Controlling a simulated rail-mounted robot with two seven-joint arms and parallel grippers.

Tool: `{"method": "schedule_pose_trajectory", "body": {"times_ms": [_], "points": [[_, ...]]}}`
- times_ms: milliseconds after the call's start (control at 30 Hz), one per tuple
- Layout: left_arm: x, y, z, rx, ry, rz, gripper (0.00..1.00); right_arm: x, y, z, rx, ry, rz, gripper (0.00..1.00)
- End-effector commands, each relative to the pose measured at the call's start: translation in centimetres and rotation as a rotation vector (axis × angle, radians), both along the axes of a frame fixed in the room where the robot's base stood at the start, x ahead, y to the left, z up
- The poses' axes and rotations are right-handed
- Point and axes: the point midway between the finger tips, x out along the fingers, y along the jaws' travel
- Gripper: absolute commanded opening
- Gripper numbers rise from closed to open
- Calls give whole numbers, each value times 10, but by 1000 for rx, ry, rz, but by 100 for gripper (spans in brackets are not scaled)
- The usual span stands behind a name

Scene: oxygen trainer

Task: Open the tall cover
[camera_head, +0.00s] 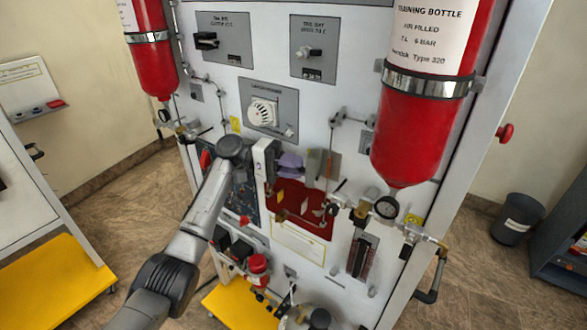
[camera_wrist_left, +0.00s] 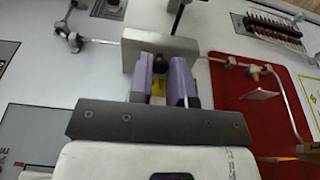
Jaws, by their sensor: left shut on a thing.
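The tall cover appears as a grey upright plate (camera_head: 314,163) on the front of the trainer panel, beside my left gripper (camera_head: 297,165). In the left wrist view, the grey cover (camera_wrist_left: 134,50) lies across my fingertips and has a small black knob (camera_wrist_left: 159,68). The purple fingers of my left gripper (camera_wrist_left: 164,75) sit on both sides of this knob and are shut on it. The fingers hide part of the cover and whatever is behind it. How far the cover stands open cannot be told. My right gripper is out of view.
A red recessed plate (camera_head: 312,224) with thin pipes lies below the gripper. A large red bottle (camera_head: 420,140) and a gauge (camera_head: 386,207) stand out at the right. A white dial (camera_head: 263,112) is just above my left wrist.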

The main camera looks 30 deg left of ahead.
Motion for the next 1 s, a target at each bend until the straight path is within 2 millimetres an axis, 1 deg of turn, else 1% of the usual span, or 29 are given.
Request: {"method": "schedule_pose_trajectory", "body": {"times_ms": [333, 367, 600, 867, 1000], "points": [[0, -1, 0, 1, 1, -1, 0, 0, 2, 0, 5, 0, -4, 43], [0, -1, 0, 1, 1, -1, 21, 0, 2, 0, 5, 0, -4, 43], [0, -1, 0, 1, 1, 0, 44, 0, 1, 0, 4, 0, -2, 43], [0, 1, 0, 1, 1, 0, 44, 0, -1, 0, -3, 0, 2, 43], [-1, 12, 0, 1, 0, 1, 44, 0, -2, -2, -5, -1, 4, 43]]}}
